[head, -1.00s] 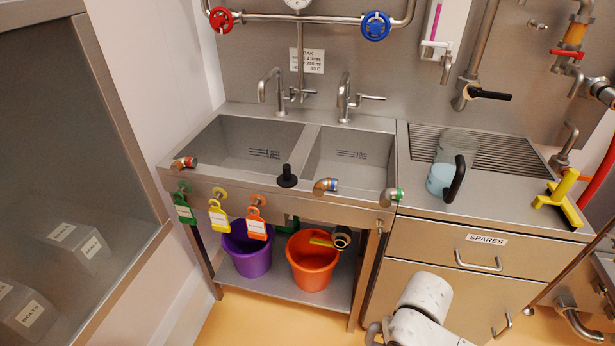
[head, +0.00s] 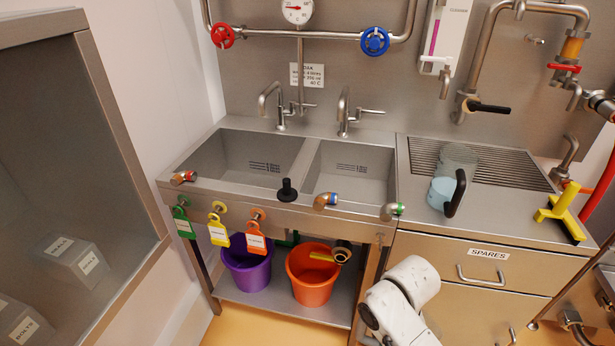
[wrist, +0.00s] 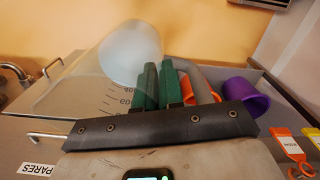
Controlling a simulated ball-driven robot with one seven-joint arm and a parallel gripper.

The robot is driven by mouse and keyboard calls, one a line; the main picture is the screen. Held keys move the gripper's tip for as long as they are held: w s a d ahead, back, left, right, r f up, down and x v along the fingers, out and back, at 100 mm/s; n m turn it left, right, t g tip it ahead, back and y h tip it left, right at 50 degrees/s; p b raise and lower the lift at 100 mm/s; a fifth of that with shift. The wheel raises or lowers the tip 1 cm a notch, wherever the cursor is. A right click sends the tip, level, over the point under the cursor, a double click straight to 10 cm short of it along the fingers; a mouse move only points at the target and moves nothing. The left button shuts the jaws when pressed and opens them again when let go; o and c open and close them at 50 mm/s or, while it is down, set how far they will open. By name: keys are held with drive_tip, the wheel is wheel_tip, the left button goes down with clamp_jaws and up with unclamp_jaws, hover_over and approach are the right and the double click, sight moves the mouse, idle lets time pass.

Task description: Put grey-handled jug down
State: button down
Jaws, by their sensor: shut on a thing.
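My gripper (wrist: 158,85) is in the wrist view, its two green fingers close together and shut on the jug, which I take to be the grey-handled jug. The jug (wrist: 82,88) is clear, with dark scale marks, and lies to the left of the fingers in the picture. It has a pale round area at its far end; I cannot tell if this is its base or its contents. In the head view only my white arm shows at the bottom; the gripper and held jug are out of that view.
A blue jug with a black handle (head: 441,192) stands on the counter, right of the double sink (head: 245,160). A clear vessel (head: 458,158) is behind it. A yellow tool (head: 560,210) lies at the counter's right. Purple (head: 247,272) and orange (head: 312,280) buckets stand below the sink.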

drive_tip(key=shift+s+d+f, duration=0.35)
drive_tip(key=shift+s+f, duration=0.15)
drive_tip(key=shift+s, duration=0.25)
drive_tip(key=shift+s+d+f, duration=0.4)
drive_tip(key=shift+s+f, duration=0.05)
drive_tip(key=shift+s, duration=0.25)
drive_tip(key=shift+s+d+f, duration=0.35)
drive_tip(key=shift+s+f, duration=0.15)
drive_tip(key=shift+s, duration=0.25)
